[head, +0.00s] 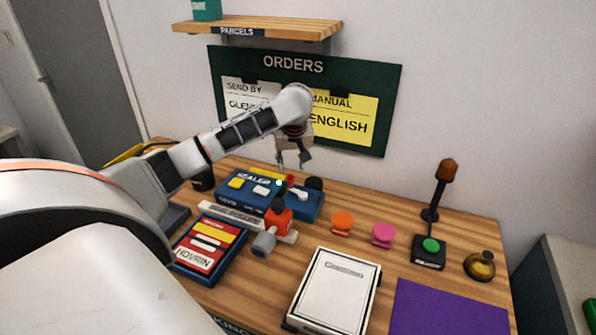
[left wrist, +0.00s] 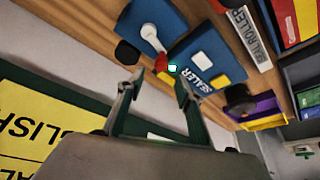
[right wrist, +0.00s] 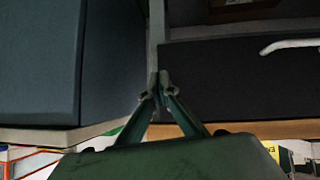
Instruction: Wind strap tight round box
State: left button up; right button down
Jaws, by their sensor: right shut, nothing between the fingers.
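A white box (head: 335,290) with dark edges lies on the front middle of the wooden table; I see no strap around it. A blue sealer (head: 250,188) with yellow and white keys and a small crank stands at the back left; it also shows in the left wrist view (left wrist: 207,65). My left gripper (head: 293,165) is open and empty, just above and behind the sealer. In the right wrist view my right gripper (right wrist: 159,85) is shut and empty, away from the tabletop, before dark panels. I cannot make out a strap for certain.
An orange spool (head: 342,223) and a pink spool (head: 382,235) stand mid-table. A red-and-yellow box (head: 200,243) sits at left beside a red-and-grey tool (head: 277,222). A purple mat (head: 450,310), green button (head: 430,247) and brass bell (head: 479,266) are at right.

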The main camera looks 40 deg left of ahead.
aim_at(290, 176)
pick_arm(q)
jog(key=shift+x, duration=3.55)
jog(key=shift+s, duration=0.15)
grip_shut()
